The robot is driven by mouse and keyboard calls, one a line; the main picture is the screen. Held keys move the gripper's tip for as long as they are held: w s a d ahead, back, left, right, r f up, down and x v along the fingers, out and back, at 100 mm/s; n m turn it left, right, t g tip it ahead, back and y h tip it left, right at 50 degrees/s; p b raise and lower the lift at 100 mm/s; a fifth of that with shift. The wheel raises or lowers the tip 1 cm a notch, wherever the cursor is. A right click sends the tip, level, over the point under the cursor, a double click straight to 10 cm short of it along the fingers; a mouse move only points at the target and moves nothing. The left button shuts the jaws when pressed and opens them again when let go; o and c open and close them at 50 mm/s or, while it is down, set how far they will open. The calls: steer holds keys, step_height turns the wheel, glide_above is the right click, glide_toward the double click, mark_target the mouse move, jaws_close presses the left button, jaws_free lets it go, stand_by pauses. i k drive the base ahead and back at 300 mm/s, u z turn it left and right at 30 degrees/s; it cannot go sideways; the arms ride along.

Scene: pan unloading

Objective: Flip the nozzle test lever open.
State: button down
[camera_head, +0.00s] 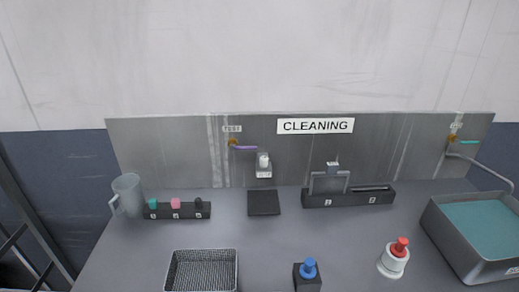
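The nozzle test lever (244,148) is a small purple handle on a brass-coloured fitting, below a "TEST" label (232,128) on the grey back panel. It points to the right, roughly level. A white and grey nozzle (264,166) is mounted on the panel just right of and below the lever. A dark square pad (264,203) lies on the bench under the nozzle. My gripper is not visible in this view.
A pitcher (127,195) and a rack (178,211) stand left. A mesh basket (202,270), blue-topped item (307,273) and red-topped item (394,258) are in front. A numbered holder (345,200) and a basin (448,238) stand right. A teal lever (469,142) is far right.

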mark_target(232, 147)
steer(key=z, duration=0.15)
steer(key=i, duration=0.85)
steer(key=u, duration=0.25)
